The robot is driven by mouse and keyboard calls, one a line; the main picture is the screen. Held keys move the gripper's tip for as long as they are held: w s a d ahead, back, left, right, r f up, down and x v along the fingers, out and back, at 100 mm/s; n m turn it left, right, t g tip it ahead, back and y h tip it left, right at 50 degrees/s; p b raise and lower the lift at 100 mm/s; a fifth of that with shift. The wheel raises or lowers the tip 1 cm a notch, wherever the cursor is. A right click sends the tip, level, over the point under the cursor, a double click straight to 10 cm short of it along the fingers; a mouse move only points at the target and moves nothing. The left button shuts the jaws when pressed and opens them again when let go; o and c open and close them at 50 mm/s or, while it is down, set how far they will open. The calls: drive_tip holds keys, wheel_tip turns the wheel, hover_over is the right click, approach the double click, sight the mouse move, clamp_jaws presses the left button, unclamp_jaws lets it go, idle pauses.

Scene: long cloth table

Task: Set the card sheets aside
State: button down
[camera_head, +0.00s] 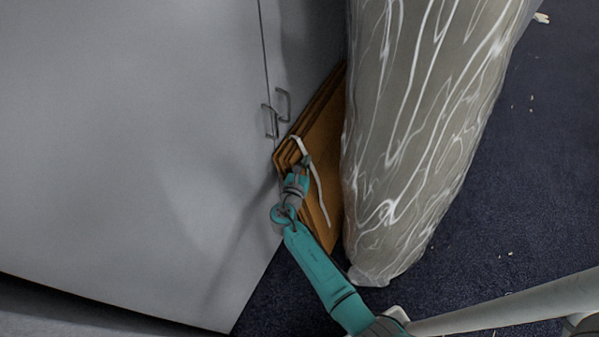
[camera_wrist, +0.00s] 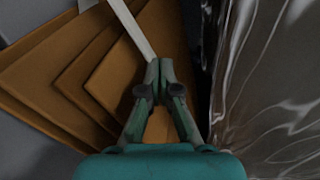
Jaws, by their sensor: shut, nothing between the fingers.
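Several brown card sheets (camera_head: 325,135) stand stacked and tilted between a grey cabinet and a plastic-wrapped bundle. A white strap (camera_head: 319,186) runs across their face, and it also shows in the wrist view (camera_wrist: 130,27). The sheets fill the left and middle of the wrist view (camera_wrist: 105,85), their edges stepped one behind another. My gripper (camera_head: 304,164) is in front of the sheets at the strap. In the wrist view my gripper (camera_wrist: 159,72) has its fingertips together, close to the strap's lower end, with nothing held. Whether the fingertips touch the strap or card I cannot tell.
The grey cabinet (camera_head: 130,130) with two door handles (camera_head: 276,112) stands close on the left. The tall wrapped bundle (camera_head: 415,120) stands close on the right, leaving a narrow gap. Dark blue carpet (camera_head: 490,210) with small scraps lies open at the far right.

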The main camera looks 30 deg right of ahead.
drive_tip(key=x, duration=0.5)
drive_tip(key=s+d+r+x, duration=0.1)
drive_tip(key=x, duration=0.2)
drive_tip(key=shift+w+d, duration=0.3)
drive_tip(key=shift+d, duration=0.05)
drive_tip(key=shift+s+a, duration=0.1)
